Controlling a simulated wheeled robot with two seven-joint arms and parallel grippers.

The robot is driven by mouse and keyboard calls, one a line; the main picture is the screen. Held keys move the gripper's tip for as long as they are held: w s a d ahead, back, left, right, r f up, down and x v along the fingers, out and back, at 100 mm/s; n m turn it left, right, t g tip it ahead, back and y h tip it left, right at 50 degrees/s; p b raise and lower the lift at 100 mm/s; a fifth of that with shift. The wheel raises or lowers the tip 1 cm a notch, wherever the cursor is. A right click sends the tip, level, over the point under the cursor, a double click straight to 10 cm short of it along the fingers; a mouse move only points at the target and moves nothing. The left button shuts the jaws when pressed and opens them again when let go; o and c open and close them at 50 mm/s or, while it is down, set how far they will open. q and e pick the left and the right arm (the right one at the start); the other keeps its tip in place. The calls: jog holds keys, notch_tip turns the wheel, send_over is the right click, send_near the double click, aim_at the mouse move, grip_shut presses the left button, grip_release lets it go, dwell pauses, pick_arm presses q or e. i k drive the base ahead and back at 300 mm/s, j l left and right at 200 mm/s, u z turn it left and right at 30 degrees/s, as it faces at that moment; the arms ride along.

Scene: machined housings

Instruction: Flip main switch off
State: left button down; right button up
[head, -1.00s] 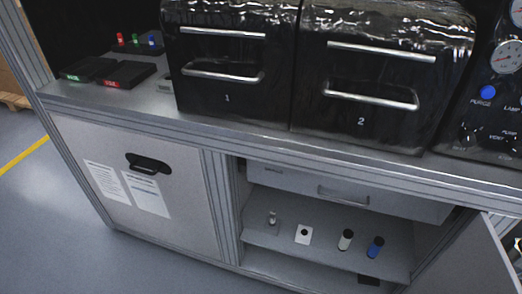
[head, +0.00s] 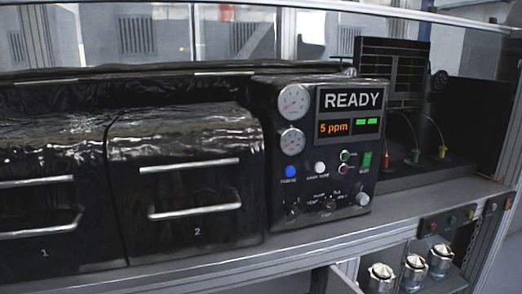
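The black control panel (head: 325,170) stands at the middle right of the head view, beside oven-like door 2. Its screen (head: 352,100) reads READY, with an orange "5 ppm" display (head: 334,128) below. A green-lit rocker-like switch (head: 366,160) sits at the panel's right side; its label is too small to read, so I cannot tell if it is the main switch. Left of it are small green (head: 345,156) and red (head: 343,168) buttons, a white button (head: 320,168) and a blue button (head: 290,172). Neither of my grippers is in view.
Two black doors with silver handles, 1 (head: 45,205) and 2 (head: 190,190), fill the left. A dark open-fronted unit (head: 425,155) stands right of the panel. Below right, a small switch panel (head: 445,222) sits above several silver fittings (head: 413,272).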

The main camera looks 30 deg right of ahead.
aim_at(367, 156)
jog(key=z, duration=1.4)
